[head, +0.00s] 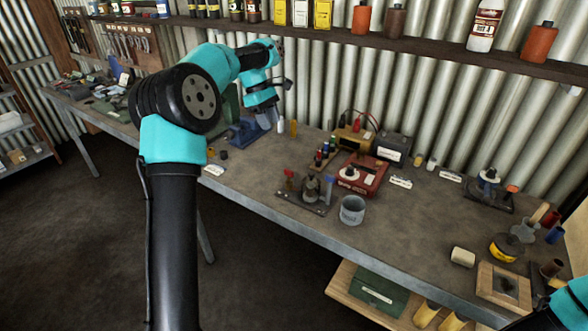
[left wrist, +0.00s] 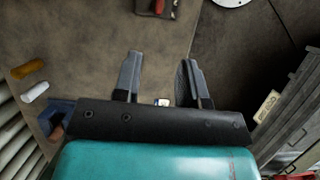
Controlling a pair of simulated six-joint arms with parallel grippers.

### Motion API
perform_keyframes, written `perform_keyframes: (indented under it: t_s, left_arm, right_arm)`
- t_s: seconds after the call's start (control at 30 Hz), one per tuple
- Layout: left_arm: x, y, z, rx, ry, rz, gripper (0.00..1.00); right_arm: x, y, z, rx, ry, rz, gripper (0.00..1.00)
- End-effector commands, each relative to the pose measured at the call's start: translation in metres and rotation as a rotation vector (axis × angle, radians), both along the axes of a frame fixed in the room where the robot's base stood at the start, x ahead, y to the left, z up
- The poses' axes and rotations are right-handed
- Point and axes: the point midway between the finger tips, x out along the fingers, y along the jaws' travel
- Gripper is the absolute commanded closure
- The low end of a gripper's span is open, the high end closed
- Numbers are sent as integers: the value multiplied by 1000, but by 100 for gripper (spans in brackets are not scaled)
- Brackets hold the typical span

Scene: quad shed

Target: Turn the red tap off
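The tap stand is a dark plate (head: 307,203) with a dark metal body (head: 311,187). On it stand a red tap handle (head: 289,178) at the left and a blue tap handle (head: 329,184) at the right. The red handle also shows at the top edge of the left wrist view (left wrist: 159,7), beyond my fingertips and cut off by the frame. My left gripper (head: 268,124) is over the bench, behind and left of the stand. In the left wrist view its fingers (left wrist: 160,66) are apart and empty. My right gripper is out of view; only part of that arm shows at lower right.
A grey metal cup (head: 352,211) stands right of the tap stand. A red box (head: 362,174) and a yellow unit (head: 354,139) lie behind it. The bench front left of the stand is mostly clear.

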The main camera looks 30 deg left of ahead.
Motion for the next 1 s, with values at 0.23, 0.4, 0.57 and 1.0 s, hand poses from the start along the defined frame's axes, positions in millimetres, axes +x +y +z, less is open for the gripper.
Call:
perform_keyframes:
  t_s: [0.23,0.4,0.57,1.0]
  left_arm:
    - [0,-2,-6,1,2,-2,62]
    - [-1,-9,-22,1,3,-2,62]
    - [-1,-19,-46,1,3,-2,62]
    - [-3,-47,-115,1,2,-2,62]
  right_arm:
    - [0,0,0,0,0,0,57]
    - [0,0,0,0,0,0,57]
    - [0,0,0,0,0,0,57]
    - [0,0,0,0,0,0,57]
